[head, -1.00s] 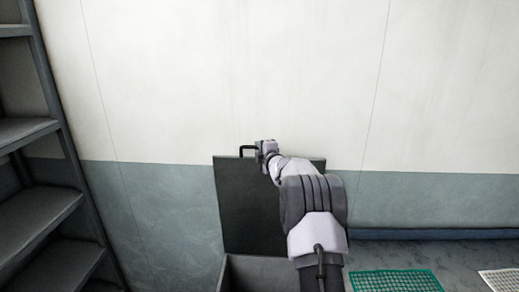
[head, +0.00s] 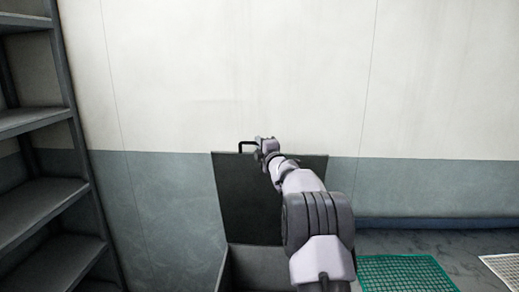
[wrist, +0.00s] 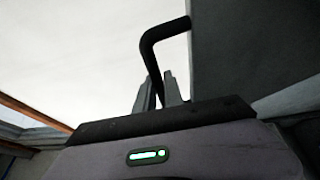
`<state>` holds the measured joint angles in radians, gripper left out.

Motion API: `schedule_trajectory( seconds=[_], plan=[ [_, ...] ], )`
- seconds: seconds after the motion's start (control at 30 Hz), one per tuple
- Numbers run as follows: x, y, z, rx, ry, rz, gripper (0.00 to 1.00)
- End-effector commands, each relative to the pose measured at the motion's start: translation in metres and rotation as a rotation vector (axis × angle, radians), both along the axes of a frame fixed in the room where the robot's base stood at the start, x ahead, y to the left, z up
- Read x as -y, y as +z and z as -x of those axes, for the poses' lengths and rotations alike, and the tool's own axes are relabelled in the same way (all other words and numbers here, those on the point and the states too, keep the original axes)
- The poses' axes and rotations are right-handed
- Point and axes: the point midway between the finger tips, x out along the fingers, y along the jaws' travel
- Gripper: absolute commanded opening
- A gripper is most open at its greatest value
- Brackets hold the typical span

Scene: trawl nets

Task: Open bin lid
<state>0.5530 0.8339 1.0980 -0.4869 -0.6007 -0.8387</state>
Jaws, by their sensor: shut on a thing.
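The bin lid (head: 244,205) is a dark flat panel standing raised, close to upright, at the back of the grey bin (head: 256,270). A black bar handle (head: 243,147) sits at the lid's top edge. It also shows in the wrist view (wrist: 153,52), bent beside the dark lid (wrist: 245,50). My gripper (head: 262,149) is at the handle, shut on it; in the wrist view the grey fingers (wrist: 160,92) stand around the handle's bar. My arm covers the lid's right part and part of the bin.
A dark metal shelf rack (head: 45,195) stands at the left. A green mesh net (head: 405,275) and a pale mesh net (head: 502,268) lie on the dark surface at the lower right. The wall (head: 190,75) is close behind the lid.

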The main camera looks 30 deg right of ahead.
Motion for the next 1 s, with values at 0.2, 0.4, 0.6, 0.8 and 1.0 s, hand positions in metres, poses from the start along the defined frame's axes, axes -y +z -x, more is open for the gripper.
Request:
schedule_trajectory(
  seconds=[0.2, 0.4, 0.6, 0.8, 1.0],
  plan=[
    [0.000, -0.001, 0.000, -0.002, 0.000, -0.001, 0.34],
    [0.000, -0.001, 0.000, -0.002, 0.000, -0.001, 0.34],
    [-0.003, -0.003, 0.015, -0.003, 0.000, -0.001, 0.34],
    [-0.019, -0.007, 0.078, -0.002, -0.002, 0.000, 0.34],
    [-0.034, -0.010, 0.136, -0.002, -0.002, 0.000, 0.34]
  ],
)
